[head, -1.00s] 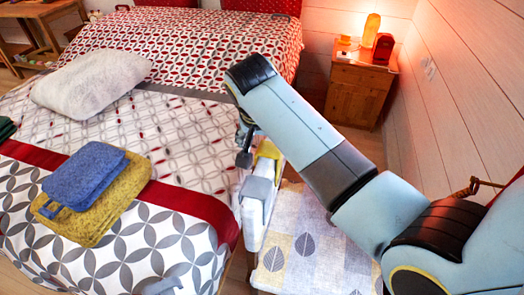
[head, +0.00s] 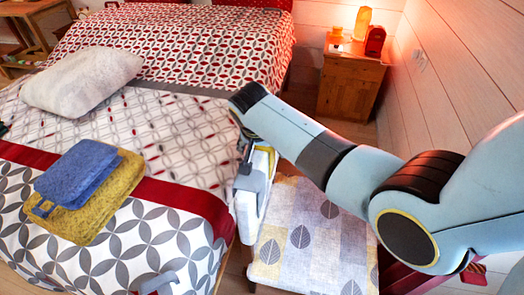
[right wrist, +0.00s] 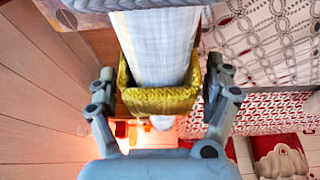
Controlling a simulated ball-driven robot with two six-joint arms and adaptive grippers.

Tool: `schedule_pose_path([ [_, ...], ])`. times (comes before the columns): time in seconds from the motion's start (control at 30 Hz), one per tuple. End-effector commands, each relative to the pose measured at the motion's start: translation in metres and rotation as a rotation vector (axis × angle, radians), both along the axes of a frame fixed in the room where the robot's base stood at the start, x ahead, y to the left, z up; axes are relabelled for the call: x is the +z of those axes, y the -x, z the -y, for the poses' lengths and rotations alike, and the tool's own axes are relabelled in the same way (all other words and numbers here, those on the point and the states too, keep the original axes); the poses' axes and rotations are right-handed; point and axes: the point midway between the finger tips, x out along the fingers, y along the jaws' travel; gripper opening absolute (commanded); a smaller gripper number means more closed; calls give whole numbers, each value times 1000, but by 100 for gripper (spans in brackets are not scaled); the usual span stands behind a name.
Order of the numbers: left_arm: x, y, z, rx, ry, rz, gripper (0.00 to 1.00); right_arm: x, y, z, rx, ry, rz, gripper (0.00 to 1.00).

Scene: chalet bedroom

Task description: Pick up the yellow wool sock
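The yellow wool sock (right wrist: 160,100) shows in the right wrist view as a ribbed yellow band around the end of a pale, upright chair back (right wrist: 155,50). In the head view only a small yellow piece (head: 265,149) shows beside my right gripper. My right gripper (head: 249,165) is at the top of the chair back. In the right wrist view its fingers (right wrist: 162,85) are spread on either side of the sock; contact cannot be told. A grey tip at the bottom edge of the head view looks like my left gripper (head: 160,284); its fingers are mostly out of frame.
The chair's leaf-patterned seat (head: 315,240) is below my right arm. The bed (head: 190,145) is close on the left, with a blue folded cloth (head: 78,172) on a yellow one (head: 95,212) and a white pillow (head: 82,80). A nightstand (head: 348,88) and wall stand beyond.

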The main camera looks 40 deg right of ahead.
Motion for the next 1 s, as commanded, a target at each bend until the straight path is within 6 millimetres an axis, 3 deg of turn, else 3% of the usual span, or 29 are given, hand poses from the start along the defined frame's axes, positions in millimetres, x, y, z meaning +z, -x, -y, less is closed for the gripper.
schedule_pose_path([
  [0.03,0,3,0,0,0,-5,40,0,0,0,0,0,0,75],
  [0.4,-1,6,0,1,0,-10,40,0,0,0,0,0,0,31],
  [0.77,0,3,0,0,0,-4,40,2,0,0,0,-1,1,30],
  [1.0,4,2,0,0,0,-3,40,24,-1,0,0,0,3,30],
])
